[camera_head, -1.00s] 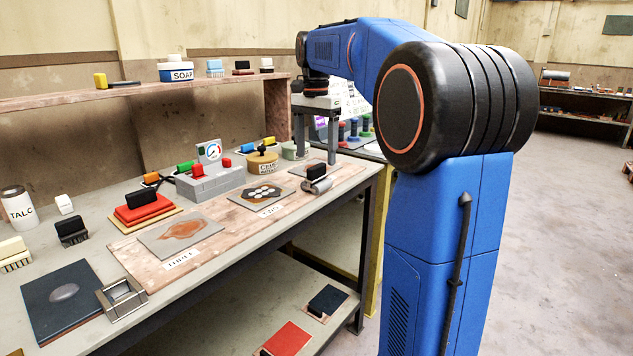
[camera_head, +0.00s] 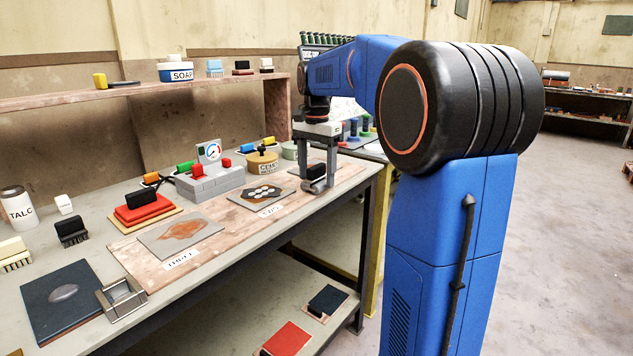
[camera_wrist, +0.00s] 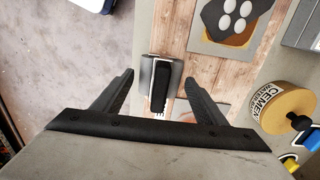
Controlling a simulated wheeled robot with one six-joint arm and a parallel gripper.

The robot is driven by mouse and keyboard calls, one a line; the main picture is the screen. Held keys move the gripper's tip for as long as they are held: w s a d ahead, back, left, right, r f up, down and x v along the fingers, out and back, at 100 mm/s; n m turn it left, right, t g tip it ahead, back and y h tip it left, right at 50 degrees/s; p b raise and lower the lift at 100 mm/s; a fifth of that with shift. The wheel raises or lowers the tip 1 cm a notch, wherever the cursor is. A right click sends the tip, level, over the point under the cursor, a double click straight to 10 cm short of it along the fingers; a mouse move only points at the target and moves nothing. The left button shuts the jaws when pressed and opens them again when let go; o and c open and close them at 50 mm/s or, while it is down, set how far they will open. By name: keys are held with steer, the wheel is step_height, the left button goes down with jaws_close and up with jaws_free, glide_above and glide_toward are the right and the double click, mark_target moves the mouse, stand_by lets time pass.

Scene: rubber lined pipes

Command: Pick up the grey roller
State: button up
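The grey roller (camera_head: 318,186) lies near the right end of the wooden board on the workbench, with a black handle (camera_head: 314,171) on top. In the wrist view the roller (camera_wrist: 147,72) and its black handle (camera_wrist: 161,85) show between and beyond my fingertips. My gripper (camera_head: 317,165) points down over the roller, fingers on either side of it in the head view. In the wrist view my gripper (camera_wrist: 158,80) is open, with a clear gap from each finger to the handle. I cannot tell how far the fingertips are above the board.
The cement tin (camera_head: 263,164) and a grey gauge block (camera_head: 210,181) stand behind. The bench's front edge is close to the roller.

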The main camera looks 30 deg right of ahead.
mark_target(316, 166)
steer(key=c, duration=1)
step_height(316, 166, up, 10)
steer(key=shift+r, duration=0.1)
steer(key=o, duration=0.6)
steer(key=c, duration=0.4)
